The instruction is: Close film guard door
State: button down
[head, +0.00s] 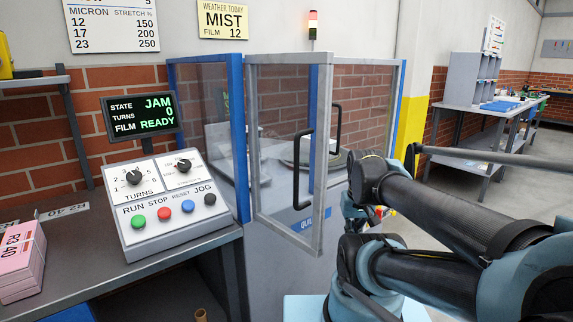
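The film guard door (320,150) is a clear panel in a grey metal frame with a black bar handle (296,170). It stands swung out toward me from the blue post (238,135) of the wrapping machine's guard, so it looks open. A second dark handle shape shows just right of the door's outer edge. Part of the machine's inside, with a round plate, shows through the panels. My arm fills the lower right, to the right of the door. My gripper cannot be made out; my arm's links may hide it.
A control box (175,200) with knobs and coloured buttons stands left on a dark bench (100,255). Its display (141,113) reads JAM, 0, READY. A pink bundle (22,262) lies at far left. A workbench (480,122) stands at the back right, with open floor before it.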

aim_at(325, 60)
jog(key=z, duration=1.4)
jog(key=k, duration=1.45)
jog(key=u, duration=1.9)
